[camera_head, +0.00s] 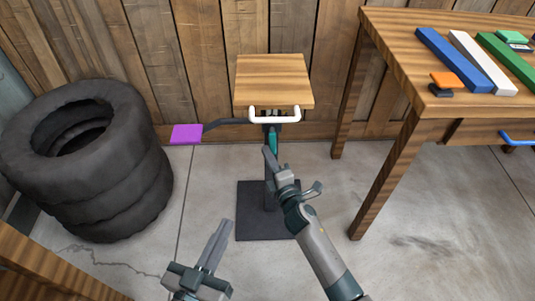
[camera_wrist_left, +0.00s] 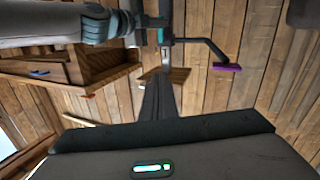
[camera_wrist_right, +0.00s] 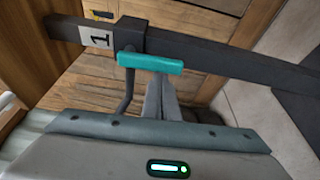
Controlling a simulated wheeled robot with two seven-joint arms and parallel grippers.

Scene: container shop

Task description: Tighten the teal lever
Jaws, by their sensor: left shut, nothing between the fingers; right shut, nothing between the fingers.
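The teal lever (camera_head: 273,140) sits on the dark post of a small stand, just under its wooden top (camera_head: 273,80). In the right wrist view the teal lever (camera_wrist_right: 150,63) lies across the picture, just beyond the fingertips and overlapping them. My right gripper (camera_head: 268,152) is shut and empty, its tips close beside the lever; I cannot tell if they touch. My left gripper (camera_head: 222,226) is shut and empty, low in front of the stand and well away from the lever. In the left wrist view its fingers (camera_wrist_left: 158,82) are together.
A purple pad (camera_head: 186,134) on a dark arm sticks out left of the stand, and a white handle (camera_head: 274,115) fronts its top. Stacked tires (camera_head: 95,165) stand at left. A wooden table (camera_head: 385,65) with coloured bars stands at right. The stand has a dark base plate (camera_head: 252,225).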

